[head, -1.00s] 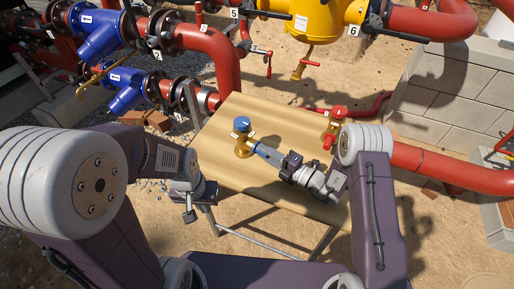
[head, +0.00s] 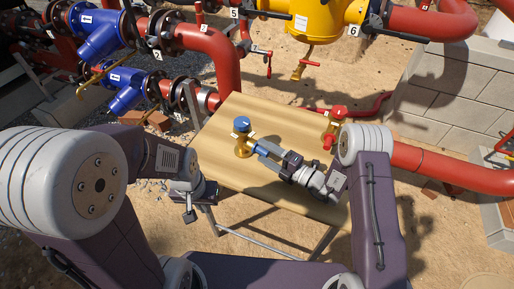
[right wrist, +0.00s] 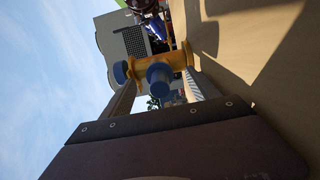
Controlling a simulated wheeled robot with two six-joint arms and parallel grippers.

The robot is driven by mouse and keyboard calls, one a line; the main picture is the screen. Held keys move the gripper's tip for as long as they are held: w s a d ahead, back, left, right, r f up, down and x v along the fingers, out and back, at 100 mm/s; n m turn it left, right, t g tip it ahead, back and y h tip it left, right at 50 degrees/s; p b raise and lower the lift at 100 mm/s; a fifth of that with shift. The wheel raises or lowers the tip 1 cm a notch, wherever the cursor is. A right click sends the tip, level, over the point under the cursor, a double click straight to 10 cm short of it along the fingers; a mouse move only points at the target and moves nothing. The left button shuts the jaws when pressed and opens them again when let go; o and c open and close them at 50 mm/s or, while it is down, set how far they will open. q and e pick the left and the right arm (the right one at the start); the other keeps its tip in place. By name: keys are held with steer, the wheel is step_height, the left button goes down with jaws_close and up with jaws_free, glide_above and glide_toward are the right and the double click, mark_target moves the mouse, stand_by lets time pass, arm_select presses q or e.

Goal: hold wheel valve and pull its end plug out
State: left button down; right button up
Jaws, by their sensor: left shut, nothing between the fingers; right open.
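The brass wheel valve (head: 244,147) stands upright on the wooden table, with a blue handwheel (head: 242,124) on top. Its blue end plug (head: 262,151) points toward my right gripper (head: 273,159). The right gripper is open. In the right wrist view the plug (right wrist: 159,78) shows between the two spread fingers (right wrist: 162,95), with the brass body (right wrist: 178,60) behind it. I cannot tell whether the fingers touch it. My left gripper (head: 190,215) is shut and empty, low at the table's left front edge, away from the valve.
Red pipes (head: 215,50) and a yellow housing (head: 318,18) are behind. A block wall (head: 455,95) is at right. The table's left part is clear.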

steer(key=shift+d, duration=0.1)
steer(key=p+v, duration=0.1)
steer(key=v, duration=0.5)
steer(key=shift+w, duration=0.1)
steer(key=shift+s+d, duration=0.35)
steer(key=shift+d, duration=0.05)
steer(key=shift+d, duration=0.1)
